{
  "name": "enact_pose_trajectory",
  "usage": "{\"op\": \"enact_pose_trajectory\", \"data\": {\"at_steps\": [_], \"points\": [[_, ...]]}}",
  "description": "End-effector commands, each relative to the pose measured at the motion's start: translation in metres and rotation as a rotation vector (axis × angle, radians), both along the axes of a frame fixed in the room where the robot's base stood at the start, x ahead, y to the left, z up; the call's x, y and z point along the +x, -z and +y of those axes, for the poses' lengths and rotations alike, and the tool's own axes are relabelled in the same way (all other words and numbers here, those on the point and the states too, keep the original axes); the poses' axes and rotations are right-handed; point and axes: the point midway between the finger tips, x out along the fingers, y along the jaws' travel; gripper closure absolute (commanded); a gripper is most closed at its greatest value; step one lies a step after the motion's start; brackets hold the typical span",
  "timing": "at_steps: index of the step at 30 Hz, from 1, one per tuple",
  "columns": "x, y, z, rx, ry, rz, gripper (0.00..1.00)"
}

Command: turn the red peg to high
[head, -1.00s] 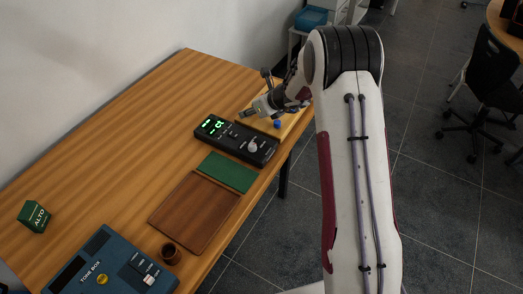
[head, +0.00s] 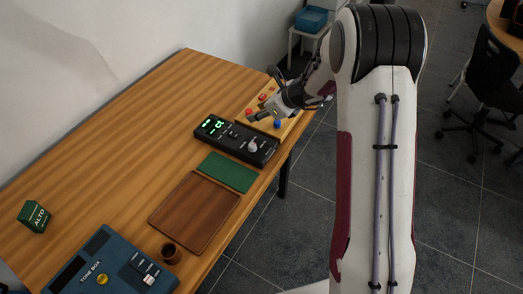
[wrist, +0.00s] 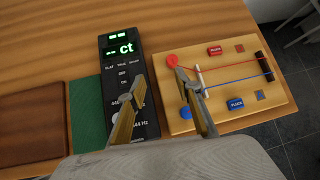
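The red peg (wrist: 172,62) is a round red knob at the upper left corner of a light wooden string board (wrist: 236,118). A red string runs right from its side of the board. It also shows in the head view (head: 249,111). My gripper (wrist: 160,77) is open and empty in the wrist view, its right fingertip near the red peg and its left finger over the black tuner (wrist: 119,70).
A small pale post (wrist: 199,76) stands by the strings. The tuner's display shows green "ct". A green mat (head: 228,172), brown tray (head: 195,215) and blue tone box (head: 112,268) are farther off.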

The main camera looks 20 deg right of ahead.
Motion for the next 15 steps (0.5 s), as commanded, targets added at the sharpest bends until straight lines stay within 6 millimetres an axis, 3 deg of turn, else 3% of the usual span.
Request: {"op": "enact_pose_trajectory", "data": {"at_steps": [7, 15], "points": [[-0.026, 0.012, 0.012, -0.082, -0.178, -0.003, 0.66], [-0.057, 0.008, 0.023, -0.174, -0.381, -0.029, 0.66]]}}
